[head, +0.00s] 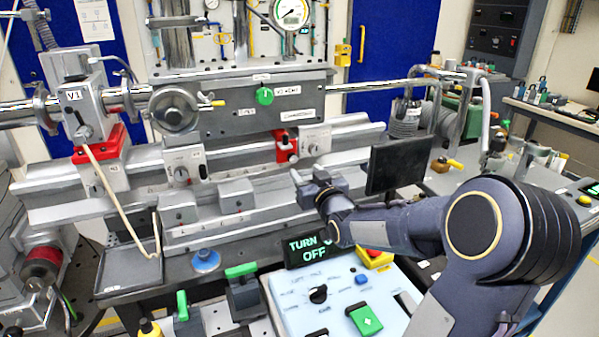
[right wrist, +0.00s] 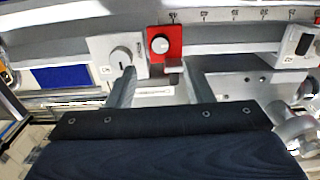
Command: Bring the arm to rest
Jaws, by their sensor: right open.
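My right arm (head: 400,228) comes in from the right and reaches over the control panel toward the beamline rail. My right gripper (head: 308,184) is in front of the rail, just left of a dark monitor. In the right wrist view its two fingers (right wrist: 160,82) stand apart with nothing held between them. Beyond the fingertips are a red block with a round knob (right wrist: 160,45) and a grey block with a dial (right wrist: 121,57). I cannot tell if the fingers touch anything. My left gripper is not in view.
The dark monitor (head: 399,164) stands close to my right forearm. Below are a "TURN OFF" display (head: 308,248) and a pale control panel (head: 290,291) with a green switch (head: 366,319). The steel rail (head: 60,190) runs behind. A side bench (head: 470,180) stands at right.

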